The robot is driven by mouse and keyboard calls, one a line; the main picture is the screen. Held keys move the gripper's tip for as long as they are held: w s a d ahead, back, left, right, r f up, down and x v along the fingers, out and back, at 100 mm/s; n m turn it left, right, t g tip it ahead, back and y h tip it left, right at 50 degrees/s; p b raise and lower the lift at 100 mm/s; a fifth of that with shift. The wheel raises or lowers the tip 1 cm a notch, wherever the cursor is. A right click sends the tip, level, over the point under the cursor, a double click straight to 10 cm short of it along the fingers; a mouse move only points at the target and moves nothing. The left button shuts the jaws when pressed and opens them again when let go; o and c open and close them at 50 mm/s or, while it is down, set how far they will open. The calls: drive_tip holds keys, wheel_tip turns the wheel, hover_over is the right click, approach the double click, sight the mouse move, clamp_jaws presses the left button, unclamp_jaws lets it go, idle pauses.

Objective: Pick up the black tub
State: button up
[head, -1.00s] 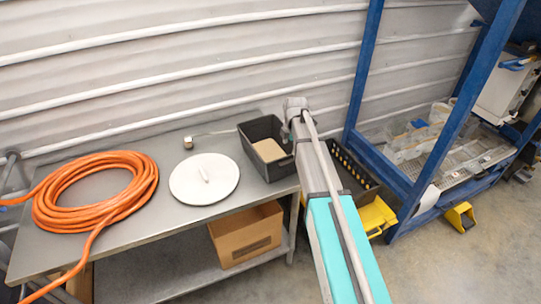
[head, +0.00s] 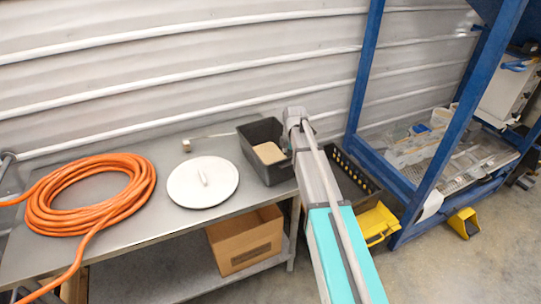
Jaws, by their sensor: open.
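The black tub (head: 252,139) is an open rectangular box standing upright at the right end of the metal table (head: 150,222). A tan block or piece of material lies inside it. My arm reaches in from the lower right, and its end is at the tub's right side. My gripper (head: 287,144) shows only as a small dark part below the arm's end, by the tub's right wall. Its jaws are open, with nothing seen in them. The arm hides part of the tub's right side, and I cannot tell whether the gripper touches it.
A round white lid (head: 203,184) lies left of the tub, with a small handled tool (head: 187,146) behind it. A coiled orange hose (head: 60,230) fills the table's left. A cardboard box (head: 240,243) sits on the lower shelf. A blue frame (head: 445,135) stands right; corrugated wall behind.

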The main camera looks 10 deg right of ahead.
sight(288, 163)
drive_tip(key=shift+f, duration=0.15)
drive_tip(key=shift+w+a+f+b, duration=0.1)
drive_tip(key=shift+w+f+b, duration=0.15)
drive_tip(key=shift+f+b, duration=1.05)
drive_tip(key=shift+w+a+f+b, duration=0.1)
drive_tip(key=shift+w+f+b, duration=0.1)
drive_tip(key=shift+f+b, duration=1.05)
drive_tip(key=shift+r, duration=0.15)
clamp_jaws()
